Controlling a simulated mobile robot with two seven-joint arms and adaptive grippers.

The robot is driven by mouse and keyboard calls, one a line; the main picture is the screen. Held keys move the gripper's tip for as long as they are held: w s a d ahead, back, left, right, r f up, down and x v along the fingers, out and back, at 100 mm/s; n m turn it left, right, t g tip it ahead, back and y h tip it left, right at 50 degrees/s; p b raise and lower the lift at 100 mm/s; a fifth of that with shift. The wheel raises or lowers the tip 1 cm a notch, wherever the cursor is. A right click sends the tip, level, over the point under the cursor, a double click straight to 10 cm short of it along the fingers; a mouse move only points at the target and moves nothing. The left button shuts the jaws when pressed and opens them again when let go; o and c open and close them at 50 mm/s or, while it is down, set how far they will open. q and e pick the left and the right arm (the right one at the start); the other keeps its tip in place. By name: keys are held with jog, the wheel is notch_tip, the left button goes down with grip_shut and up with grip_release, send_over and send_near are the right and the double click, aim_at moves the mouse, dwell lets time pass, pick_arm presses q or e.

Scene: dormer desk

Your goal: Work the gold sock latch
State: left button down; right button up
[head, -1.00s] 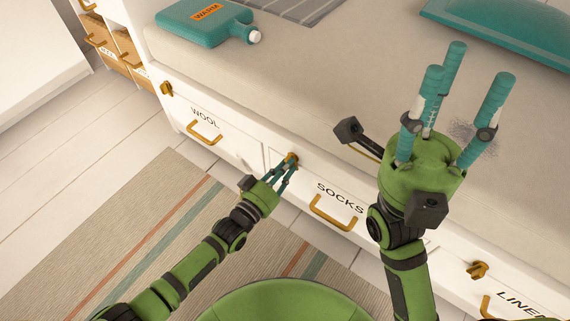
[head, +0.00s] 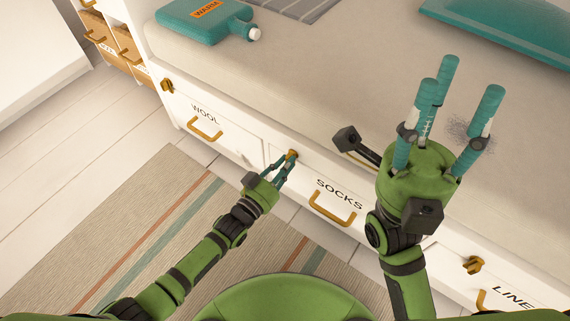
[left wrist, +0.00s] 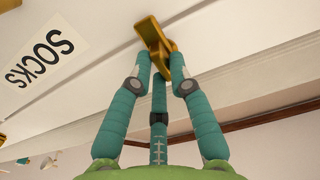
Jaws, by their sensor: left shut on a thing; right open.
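The gold sock latch (head: 291,155) sits at the upper left corner of the white drawer front labelled SOCKS (head: 335,192). My left gripper (head: 287,165) has its teal fingers shut on the latch. In the left wrist view, the fingertips (left wrist: 160,68) close around the lower part of the gold latch (left wrist: 152,38), whose other end stands clear of them and tilts up to the left. My right gripper (head: 440,115) is open and empty, raised above the bench, fingers pointing up.
The SOCKS drawer has a gold pull (head: 332,211) below its label. The WOOL drawer (head: 204,117) is to the left. A teal WARM bottle (head: 200,22) and a teal cushion (head: 510,25) lie on the bench top (head: 290,80). A striped rug (head: 150,210) covers the floor.

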pick_arm(q)
jog(key=c, duration=1.1)
grip_release()
jog(key=shift+c, duration=0.2)
jog(key=v, duration=1.2)
